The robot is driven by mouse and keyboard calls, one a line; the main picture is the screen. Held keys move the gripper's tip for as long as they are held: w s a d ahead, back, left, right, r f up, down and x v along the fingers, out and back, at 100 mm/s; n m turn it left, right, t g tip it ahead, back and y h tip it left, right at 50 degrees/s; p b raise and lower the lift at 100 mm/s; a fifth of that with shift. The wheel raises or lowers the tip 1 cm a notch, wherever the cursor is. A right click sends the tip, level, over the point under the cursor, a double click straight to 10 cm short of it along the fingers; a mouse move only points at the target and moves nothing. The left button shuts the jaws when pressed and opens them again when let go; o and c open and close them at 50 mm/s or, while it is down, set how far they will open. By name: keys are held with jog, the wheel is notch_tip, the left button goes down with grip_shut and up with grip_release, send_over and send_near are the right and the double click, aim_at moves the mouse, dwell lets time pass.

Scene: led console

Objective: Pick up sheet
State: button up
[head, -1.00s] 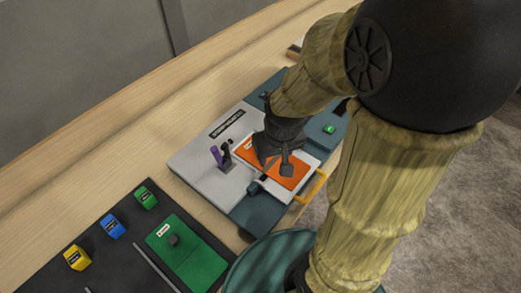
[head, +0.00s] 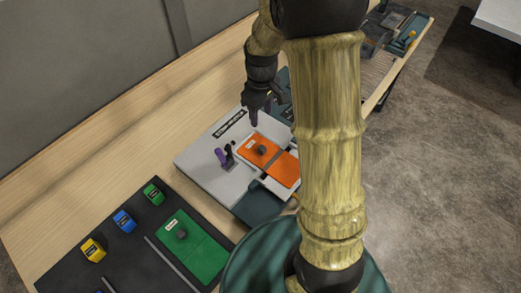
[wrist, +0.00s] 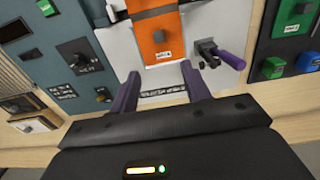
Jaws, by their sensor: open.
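An orange sheet (head: 285,170) with a dark knob and a white label lies on the pale grey board of the console (head: 200,164). A dark line crosses the sheet. It also shows at the top of the wrist view (wrist: 156,38). A green sheet (head: 203,262) with a similar knob and label lies on the dark mat at the lower left. My gripper (head: 262,112) is open and empty, behind the orange sheet near the board's far edge. In the wrist view its two purple fingers (wrist: 160,72) stand apart, short of the orange sheet's labelled end.
A purple-handled clamp (head: 222,158) stands on the board left of the orange sheet, close to it. Green (head: 153,194), blue (head: 124,222) and yellow (head: 93,250) blocks sit on the dark mat (head: 70,282). Bare wooden tabletop lies behind the board. My arm hides part of the console's right side.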

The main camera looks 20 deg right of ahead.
jog(key=p, duration=0.3)
send_over(261, 146)
jog(key=f, duration=1.1)
jog(key=shift+s+a+f, duration=0.1)
jog(key=shift+s+f, duration=0.05)
jog(key=shift+s, duration=0.1)
jog(key=shift+w+f+p, duration=0.2)
jog(key=shift+f+p, duration=1.4)
jog(key=shift+f, duration=1)
jog(key=c, duration=1)
grip_shut()
jog(key=shift+r, duration=0.1)
